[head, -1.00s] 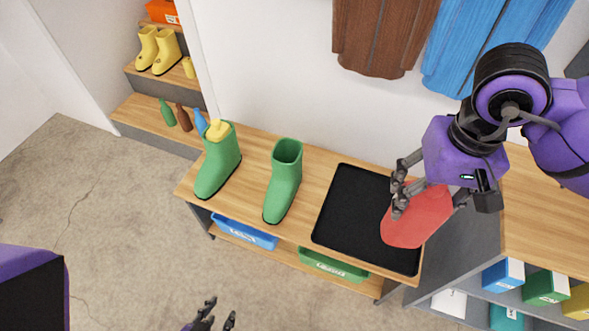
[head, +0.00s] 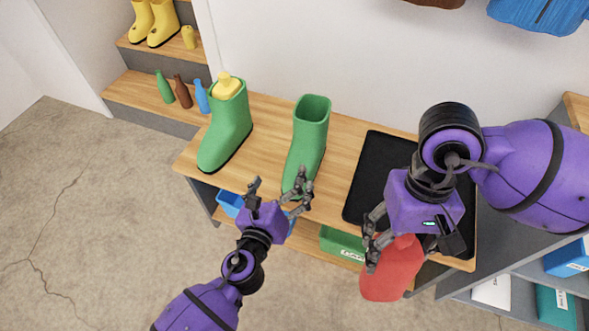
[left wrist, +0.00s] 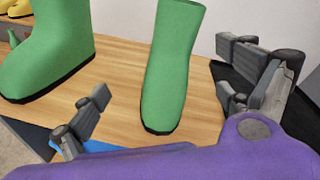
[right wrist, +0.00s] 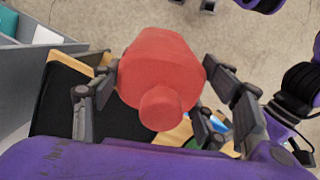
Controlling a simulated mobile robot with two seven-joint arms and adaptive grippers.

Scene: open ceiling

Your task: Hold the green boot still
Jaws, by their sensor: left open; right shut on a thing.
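Two green boots stand upright on the wooden bench (head: 262,150). The right boot (head: 308,135) has an open, empty top; the left boot (head: 228,130) has a yellow knobbed piece (head: 227,86) in its top. My left gripper (head: 278,188) is open just in front of the right boot's toe; in the left wrist view the boot (left wrist: 168,75) stands between the spread fingers, apart from them. My right gripper (head: 372,240) is shut on a red piece with a knob (head: 392,275), held at the bench's front edge; the red piece (right wrist: 160,68) fills the right wrist view's middle.
A black tray (head: 375,165) lies on the bench right of the boots. Blue and green bins (head: 343,242) sit on the shelf below. Yellow boots (head: 153,22) and small bottles (head: 182,92) stand on steps at the back left. A grey shelf unit (head: 500,262) stands at right.

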